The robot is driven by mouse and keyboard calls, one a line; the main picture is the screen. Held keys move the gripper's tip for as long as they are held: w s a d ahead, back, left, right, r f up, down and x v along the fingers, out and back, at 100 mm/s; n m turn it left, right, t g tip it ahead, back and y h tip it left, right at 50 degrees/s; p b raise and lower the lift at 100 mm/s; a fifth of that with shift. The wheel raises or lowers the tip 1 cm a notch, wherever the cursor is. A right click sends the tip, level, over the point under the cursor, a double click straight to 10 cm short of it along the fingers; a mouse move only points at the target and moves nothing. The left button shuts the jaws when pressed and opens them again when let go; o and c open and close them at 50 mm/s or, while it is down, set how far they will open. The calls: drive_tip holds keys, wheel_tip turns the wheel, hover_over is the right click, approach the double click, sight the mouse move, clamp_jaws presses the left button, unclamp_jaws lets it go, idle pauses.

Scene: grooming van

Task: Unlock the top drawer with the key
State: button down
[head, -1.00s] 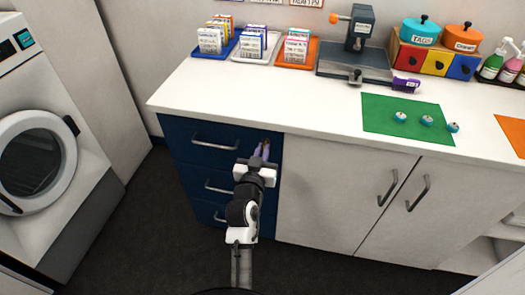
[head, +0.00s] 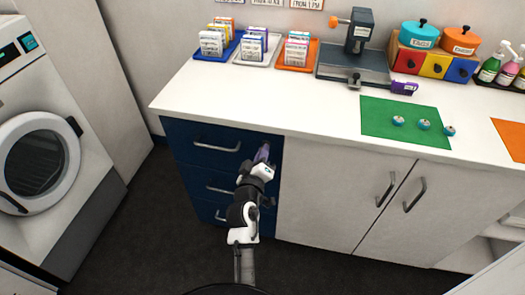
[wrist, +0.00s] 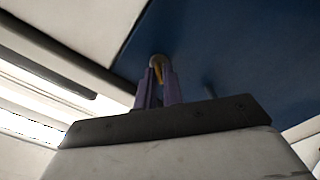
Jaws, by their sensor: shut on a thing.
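The blue drawer unit stands at the left end of the counter, and its top drawer (head: 190,152) looks shut. My gripper (head: 263,153) is at the upper right corner of that drawer's front. In the wrist view my gripper's purple fingers (wrist: 157,88) are shut on a yellowish key (wrist: 158,72). The key's far end meets a round lock (wrist: 156,60) on the blue front. How deep the key sits cannot be told. In the head view the fingers hide the key and the lock.
The top drawer's bar handle (head: 216,146) is left of my gripper. White cupboard doors (head: 325,190) adjoin on the right. The white counter (head: 260,105) overhangs just above. A washing machine (head: 40,150) stands at left, with free dark floor between.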

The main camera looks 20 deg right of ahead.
drive_tip(key=shift+n+p, duration=1.65)
drive_tip(key=shift+n, duration=2.15)
drive_tip(key=c, duration=1.5)
unclamp_jaws()
drive_tip(key=shift+f, duration=0.15)
